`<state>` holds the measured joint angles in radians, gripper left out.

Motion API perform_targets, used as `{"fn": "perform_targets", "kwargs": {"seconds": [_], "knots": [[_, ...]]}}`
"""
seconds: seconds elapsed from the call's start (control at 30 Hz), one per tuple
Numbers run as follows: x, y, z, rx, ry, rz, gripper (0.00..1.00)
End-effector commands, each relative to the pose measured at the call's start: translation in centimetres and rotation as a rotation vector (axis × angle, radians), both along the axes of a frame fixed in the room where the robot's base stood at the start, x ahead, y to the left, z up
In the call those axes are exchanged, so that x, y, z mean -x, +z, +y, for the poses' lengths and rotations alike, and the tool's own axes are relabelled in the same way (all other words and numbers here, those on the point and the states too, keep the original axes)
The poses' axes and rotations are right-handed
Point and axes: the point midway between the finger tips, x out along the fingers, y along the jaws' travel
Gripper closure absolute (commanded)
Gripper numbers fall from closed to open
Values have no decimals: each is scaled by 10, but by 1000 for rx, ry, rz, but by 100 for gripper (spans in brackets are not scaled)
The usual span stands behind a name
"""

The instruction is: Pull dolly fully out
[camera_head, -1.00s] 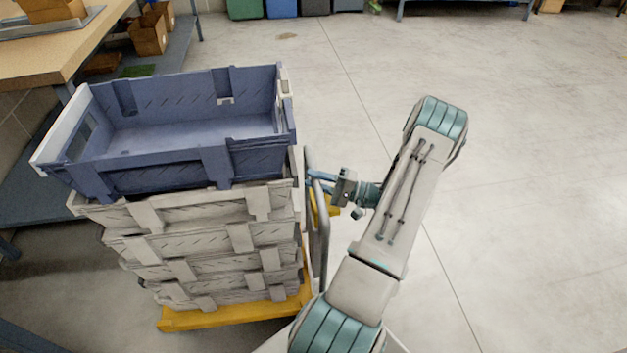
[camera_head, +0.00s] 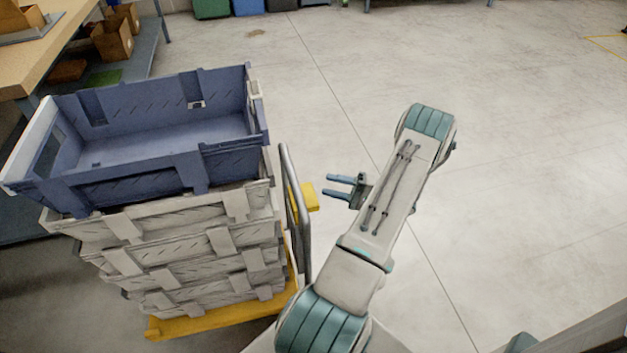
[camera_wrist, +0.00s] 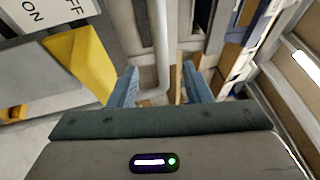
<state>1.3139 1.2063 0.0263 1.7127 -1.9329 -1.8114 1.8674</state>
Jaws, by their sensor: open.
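The dolly has a yellow base (camera_head: 215,321) and a grey tubular handle (camera_head: 297,215) on its right side. It carries a stack of several whitish crates (camera_head: 190,245) with an empty blue crate (camera_head: 150,165) on top. My gripper (camera_head: 332,186) is open and empty, to the right of the handle and apart from it, with its fingers pointing left towards it. In the wrist view my two blue fingers (camera_wrist: 158,88) are spread, and the handle tube (camera_wrist: 158,50) shows beyond them.
A wooden-topped workbench (camera_head: 50,50) with brown boxes (camera_head: 112,40) on its lower shelf stands at the upper left, behind the dolly. Coloured bins (camera_head: 247,6) line the far edge. The concrete floor (camera_head: 510,130) to the right is clear.

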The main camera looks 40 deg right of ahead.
Motion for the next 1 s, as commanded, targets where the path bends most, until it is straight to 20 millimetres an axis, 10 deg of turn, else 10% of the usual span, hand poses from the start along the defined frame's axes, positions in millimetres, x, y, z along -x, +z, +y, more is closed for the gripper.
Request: {"fn": "perform_targets", "kwargs": {"seconds": [1.0], "knots": [[20, -4, -16, 0, -7, 1, 56]]}}
